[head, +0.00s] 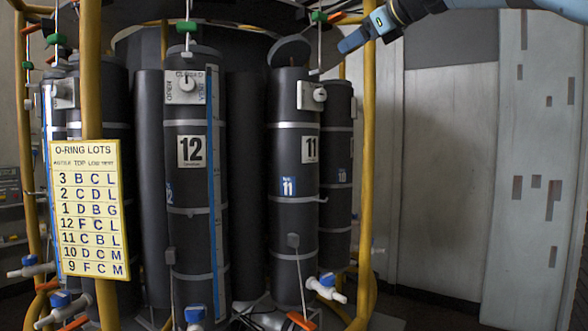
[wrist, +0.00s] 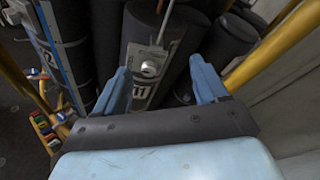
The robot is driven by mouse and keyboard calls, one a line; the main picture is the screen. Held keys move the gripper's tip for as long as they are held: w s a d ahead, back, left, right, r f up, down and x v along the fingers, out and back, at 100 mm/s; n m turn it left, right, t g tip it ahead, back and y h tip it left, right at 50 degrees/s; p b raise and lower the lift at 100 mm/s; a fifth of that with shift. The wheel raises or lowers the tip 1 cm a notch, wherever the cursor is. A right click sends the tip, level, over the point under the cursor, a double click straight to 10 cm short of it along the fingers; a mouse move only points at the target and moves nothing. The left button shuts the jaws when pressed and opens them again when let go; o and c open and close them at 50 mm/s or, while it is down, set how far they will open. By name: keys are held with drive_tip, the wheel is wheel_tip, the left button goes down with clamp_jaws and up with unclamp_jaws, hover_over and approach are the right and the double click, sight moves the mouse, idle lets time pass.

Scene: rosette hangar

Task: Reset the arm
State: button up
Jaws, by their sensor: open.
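My arm (head: 400,14) reaches in from the upper right of the head view. My gripper (wrist: 161,80) is open, its two blue fingers spread apart with nothing between them that it holds. In the wrist view the knob plate (wrist: 148,66) of cylinder 11 shows between and beyond the fingers. In the head view, dark cylinder 11 (head: 290,225) stands upright with its pale knob plate (head: 311,95) near the top. A finger end shows just above that plate; whether it touches is unclear.
Cylinder 12 (head: 190,235) stands to the left. Yellow posts (head: 367,160) frame the rack. A yellow O-ring lots sign (head: 90,208) hangs at the left. Thin rods with green pieces (head: 186,27) hang above the cylinders. A grey wall (head: 440,170) is at the right, with open room before it.

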drive_tip(key=s+d+f+n+g+h, duration=0.2)
drive_tip(key=s+f+n, duration=0.5)
drive_tip(key=f, duration=0.9)
drive_tip(key=s+d+f+n+g+h, duration=0.2)
drive_tip(key=s+f+n, duration=0.6)
drive_tip(key=f, duration=0.9)
drive_tip(key=s+d+f+n+g+h, duration=0.2)
drive_tip(key=s+d+f+n+h, duration=0.2)
drive_tip(key=s+f+n, duration=0.4)
drive_tip(key=s+f+h, duration=0.1)
drive_tip(key=s+f, duration=0.3)
drive_tip(key=f, duration=0.5)
drive_tip(key=shift+s+g, duration=0.3)
drive_tip(key=shift+s, duration=0.05)
drive_tip(key=shift+d, duration=0.1)
drive_tip(key=shift+c, duration=0.3)
